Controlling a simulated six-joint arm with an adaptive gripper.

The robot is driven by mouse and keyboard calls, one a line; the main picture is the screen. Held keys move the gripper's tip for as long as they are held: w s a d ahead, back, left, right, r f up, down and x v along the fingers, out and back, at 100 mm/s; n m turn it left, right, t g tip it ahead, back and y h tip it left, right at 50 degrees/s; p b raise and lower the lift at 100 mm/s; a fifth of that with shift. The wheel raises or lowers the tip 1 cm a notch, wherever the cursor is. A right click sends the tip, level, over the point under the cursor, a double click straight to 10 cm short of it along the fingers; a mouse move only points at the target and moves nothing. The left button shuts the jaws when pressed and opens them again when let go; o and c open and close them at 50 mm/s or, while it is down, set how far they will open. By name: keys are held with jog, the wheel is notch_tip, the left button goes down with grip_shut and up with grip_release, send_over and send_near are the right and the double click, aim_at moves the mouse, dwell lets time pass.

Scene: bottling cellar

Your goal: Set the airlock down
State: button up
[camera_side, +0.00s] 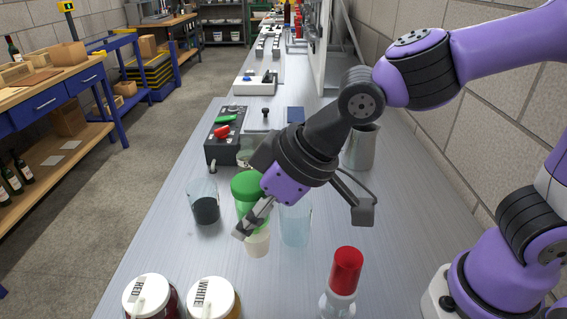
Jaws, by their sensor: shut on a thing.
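My gripper (253,217) points down and to the left over the bench, shut on the airlock (245,184). The airlock has a green cap above the fingers and a pale cream lower end (257,243) below them. Its middle is mostly hidden behind my fingers. It looks close to upright. I cannot tell whether its lower end touches the bench.
A glass of dark liquid (206,209) stands left of the airlock and a clear beaker (296,226) close on its right. Jars labelled RED (149,295) and WHITE (213,297) and a red-capped bottle (345,272) stand in front. A metal jug (362,148) and black box (225,150) stand behind.

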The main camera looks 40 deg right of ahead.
jog(key=w+d+m+h, duration=0.5)
jog(key=d+m+h, duration=0.2)
jog(key=d+m, duration=0.6)
jog(key=shift+w+d+f, duration=0.75)
jog(key=shift+d+f, duration=0.9)
jog(key=shift+w+d+f, duration=0.8)
jog(key=shift+d+f, duration=0.85)
jog(key=shift+d, duration=0.05)
jog(key=shift+w+d+f, duration=0.75)
jog(key=shift+d+f, duration=0.9)
jog(key=o, duration=1.2)
jog(key=shift+f, duration=0.15)
jog(key=shift+c, duration=0.2)
